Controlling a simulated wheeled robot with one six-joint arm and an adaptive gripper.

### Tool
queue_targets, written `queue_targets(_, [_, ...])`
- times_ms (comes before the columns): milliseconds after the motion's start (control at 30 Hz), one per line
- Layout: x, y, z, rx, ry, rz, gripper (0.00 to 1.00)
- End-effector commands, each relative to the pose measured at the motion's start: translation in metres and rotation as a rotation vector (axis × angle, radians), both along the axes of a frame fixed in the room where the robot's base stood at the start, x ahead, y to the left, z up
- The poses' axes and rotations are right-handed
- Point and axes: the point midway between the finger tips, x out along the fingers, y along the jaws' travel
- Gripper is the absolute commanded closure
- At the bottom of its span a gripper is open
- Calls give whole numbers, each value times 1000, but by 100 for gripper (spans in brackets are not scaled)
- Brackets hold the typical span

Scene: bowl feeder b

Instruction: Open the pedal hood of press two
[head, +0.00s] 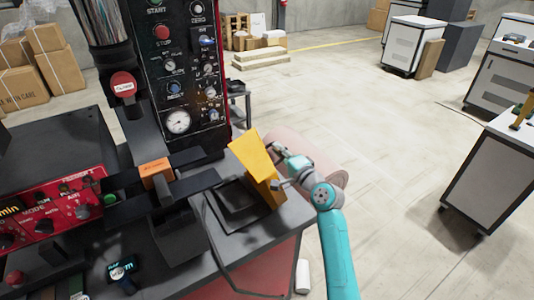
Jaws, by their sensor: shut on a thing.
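The yellow pedal hood (256,162) stands tilted up at the right end of the black bench top, in the middle of the head view. Below and left of it a dark square frame (238,206) lies open to view; I cannot make out a pedal in it. My gripper (280,184) is at the hood's right side, shut on it; the fingertips are small and partly hidden. My teal arm reaches up to it from the bottom right.
The press's control panel (185,75) with buttons and a gauge rises behind the hood. An orange block (156,172) and a red control box (52,208) are to the left. A dark cable (222,255) runs along the bench. Open floor lies to the right, with white cabinets (412,46) beyond.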

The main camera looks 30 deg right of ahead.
Motion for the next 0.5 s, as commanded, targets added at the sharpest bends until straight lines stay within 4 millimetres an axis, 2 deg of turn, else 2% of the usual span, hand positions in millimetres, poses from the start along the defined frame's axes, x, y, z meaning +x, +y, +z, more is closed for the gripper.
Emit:
queue_targets(200, [0, -22, -10, 124, 0, -1, 100])
queue_targets(500, [0, -35, -18, 208, 0, 1, 100])
